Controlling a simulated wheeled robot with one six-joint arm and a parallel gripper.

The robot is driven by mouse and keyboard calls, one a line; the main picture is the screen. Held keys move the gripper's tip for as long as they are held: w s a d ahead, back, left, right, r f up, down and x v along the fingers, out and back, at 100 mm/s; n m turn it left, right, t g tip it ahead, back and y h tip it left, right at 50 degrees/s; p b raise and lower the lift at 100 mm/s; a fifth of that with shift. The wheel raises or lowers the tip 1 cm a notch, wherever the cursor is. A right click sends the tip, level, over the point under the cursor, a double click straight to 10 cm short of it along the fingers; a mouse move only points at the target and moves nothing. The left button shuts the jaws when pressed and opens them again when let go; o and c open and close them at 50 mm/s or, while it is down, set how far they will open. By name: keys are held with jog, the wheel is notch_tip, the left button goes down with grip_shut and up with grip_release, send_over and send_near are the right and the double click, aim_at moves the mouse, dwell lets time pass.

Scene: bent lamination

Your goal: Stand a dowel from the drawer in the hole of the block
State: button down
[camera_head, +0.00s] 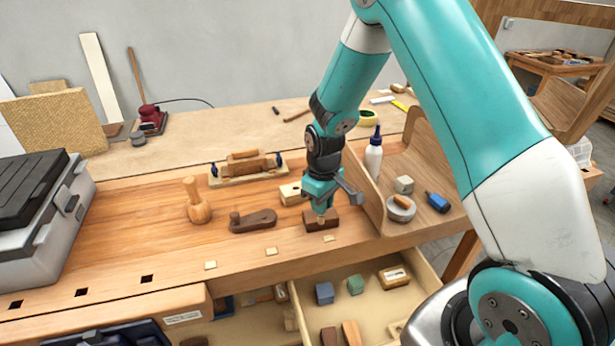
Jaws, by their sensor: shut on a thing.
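My gripper (322,213) points down over the bench, shut on a small light wooden piece that looks like a dowel (321,218). The dowel is mostly hidden by the fingers. Its lower end is at the top of a dark brown block (309,223); I cannot tell whether it is in a hole or just above it. A pale block (289,195) with a dark spot on it lies just behind and left of my gripper. The open drawer (417,268) is below the bench's front edge.
The drawer holds a blue cube (324,293), a green cube (356,285) and wooden pieces.

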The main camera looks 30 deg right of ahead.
jog(key=w+d+r+n, duration=0.2)
jog(key=w+d+n, duration=0.3)
jog(key=n, duration=0.9)
jog(key=shift+w+a+f+b, duration=0.25)
jog(key=shift+f+b, duration=0.3)
jog(key=shift+f, duration=0.3)
jog(key=shift+w+a+f+b, duration=0.2)
jog(key=shift+f+b, duration=0.3)
jog(key=shift+f, duration=0.4)
jog(key=shift+w+a+f+b, duration=0.15)
jog(key=shift+a+f+b, duration=0.1)
jog(key=shift+f+b, duration=0.45)
jog(key=shift+f+b, duration=0.4)
jog(key=shift+f, duration=0.7)
jog(key=c, duration=0.6)
grip_release()
jog(key=shift+r+p, duration=2.8)
jog(key=shift+r, duration=1.25)
